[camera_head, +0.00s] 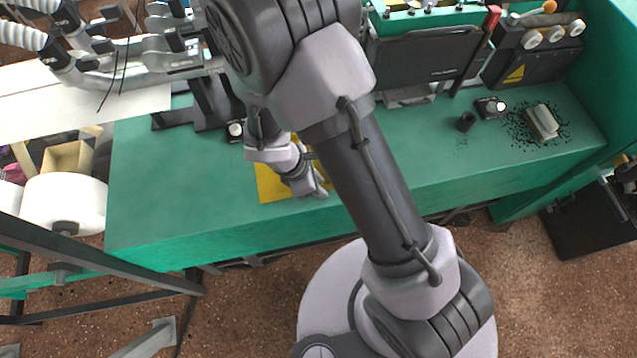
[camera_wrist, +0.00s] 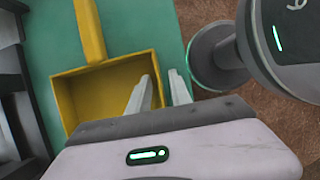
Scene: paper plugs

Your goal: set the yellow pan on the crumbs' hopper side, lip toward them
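The yellow pan (camera_head: 270,187) lies on the green bench below my gripper (camera_head: 318,187), partly hidden by it in the head view. In the wrist view the pan (camera_wrist: 75,98) is a shallow box with its handle pointing up the picture. My gripper (camera_wrist: 161,76) is open there. One pale finger overlaps the pan's inside and the other appears just outside its right wall; I cannot tell whether they touch it. Dark crumbs (camera_head: 518,132) lie scattered at the bench's right end, around a pale ridged block (camera_head: 542,122). I cannot tell which part is the hopper.
A small black cup (camera_head: 466,122) and a black device with a pale dial (camera_head: 491,107) stand left of the crumbs. Machinery (camera_head: 425,55) lines the bench's back. The green bench (camera_head: 420,165) is mostly clear between pan and cup. A green wall closes the right end.

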